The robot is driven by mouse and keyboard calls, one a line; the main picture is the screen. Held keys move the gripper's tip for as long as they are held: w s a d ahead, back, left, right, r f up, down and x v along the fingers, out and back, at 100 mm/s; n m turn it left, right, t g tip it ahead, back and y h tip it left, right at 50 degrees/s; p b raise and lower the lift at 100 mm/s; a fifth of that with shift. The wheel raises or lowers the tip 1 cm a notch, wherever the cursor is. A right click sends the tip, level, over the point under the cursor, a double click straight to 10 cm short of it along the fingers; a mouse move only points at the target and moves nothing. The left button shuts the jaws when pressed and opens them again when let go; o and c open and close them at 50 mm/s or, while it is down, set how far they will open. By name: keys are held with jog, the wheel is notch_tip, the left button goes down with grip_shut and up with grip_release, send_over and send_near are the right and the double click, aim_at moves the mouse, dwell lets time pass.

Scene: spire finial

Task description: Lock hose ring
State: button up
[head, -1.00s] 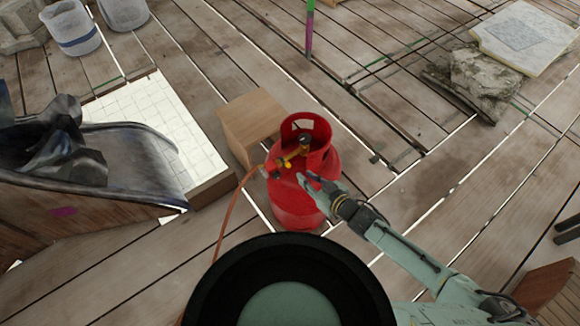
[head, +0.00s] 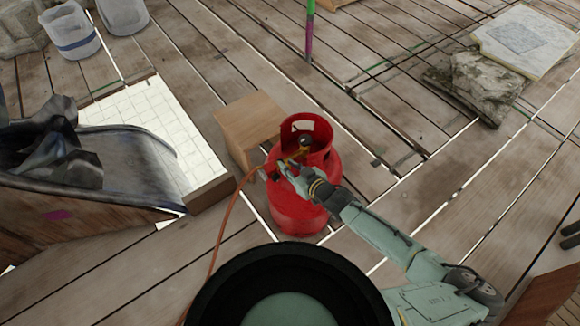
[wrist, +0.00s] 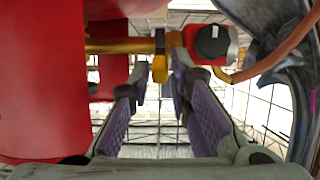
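A red gas cylinder (head: 290,210) stands upright on the deck, with a brass valve (head: 303,152) inside its collar. In the wrist view a horizontal brass pipe (wrist: 120,46) leads to a red fitting with a dark face (wrist: 212,42). A small yellow piece (wrist: 160,68) hangs at the pipe; I cannot tell if it is the hose ring. The orange hose (head: 226,222) leaves the valve side, and also shows in the wrist view (wrist: 275,55). My gripper (wrist: 160,75) is open, its purple-padded fingers either side of the yellow piece, with gaps visible. In the head view my gripper (head: 286,170) partly hides the fitting.
A wooden box (head: 247,122) stands close behind the cylinder. A dark, curved chute-like object (head: 120,165) lies to the left, near a white tiled panel (head: 155,120). Stone slabs (head: 485,80) lie at the upper right. The deck right of the cylinder is mostly clear.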

jog(key=shift+c, duration=0.3)
grip_shut()
jog(key=shift+f, duration=0.1)
